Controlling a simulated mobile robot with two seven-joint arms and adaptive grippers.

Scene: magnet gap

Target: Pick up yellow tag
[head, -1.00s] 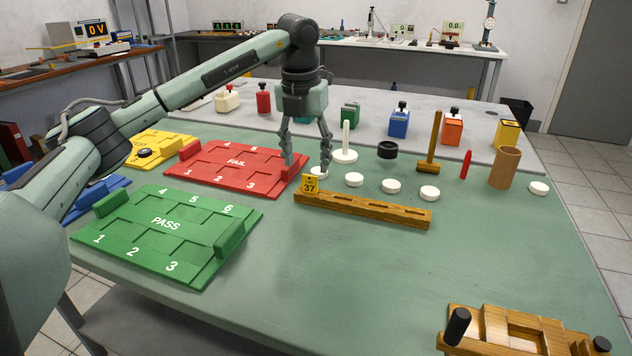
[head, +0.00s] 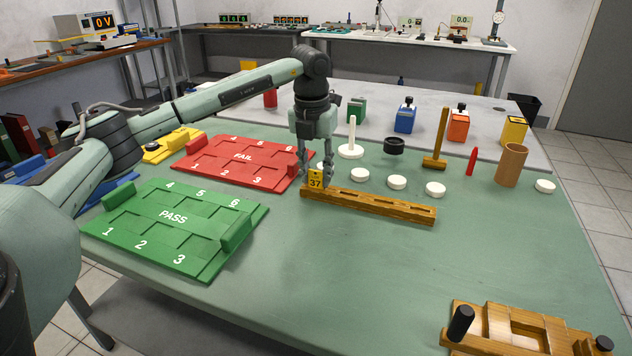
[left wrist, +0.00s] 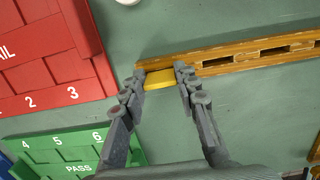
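The yellow tag (head: 315,179), marked 37, stands upright at the left end of the wooden slotted rail (head: 390,207). My left gripper (head: 316,172) is down at the tag with a finger on each side of it. In the left wrist view the tag (left wrist: 160,79) shows edge-up between the fingertips (left wrist: 161,74), which look closed against its two sides. The tag still sits at the rail, and its lower edge is hard to make out. My right gripper is not in view.
The red FAIL board (head: 240,163) lies close to the left of the gripper. The green PASS board (head: 175,225) lies nearer, at the front left. White discs (head: 397,182) and a white peg stand (head: 351,150) are behind the rail.

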